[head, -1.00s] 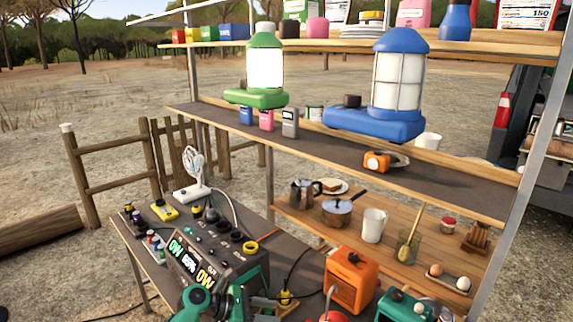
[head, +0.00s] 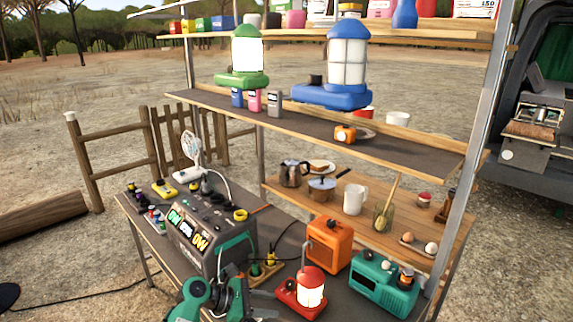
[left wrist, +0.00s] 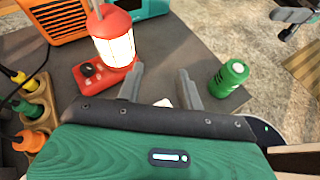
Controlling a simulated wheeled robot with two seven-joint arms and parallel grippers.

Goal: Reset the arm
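My left arm (head: 194,302), green and dark grey, comes in at the bottom of the head view. Its gripper (head: 270,304) is low over the front of the table, left of the red lantern (head: 311,290). In the left wrist view the two grey fingers (left wrist: 159,78) stand apart with bare tabletop between their tips, so it is open and empty. A small white thing beyond the palm is partly hidden. A grey shape (left wrist: 293,16) at the top right of the wrist view may be my right gripper; its fingers are not clear. The head view does not show it.
The table holds a power station (head: 215,235), an orange box (head: 329,243) and a teal radio (head: 383,284). A green canister (left wrist: 229,78) stands near the table edge. Shelves with lanterns and cookware rise behind. Open ground lies left; a van (head: 540,150) stands right.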

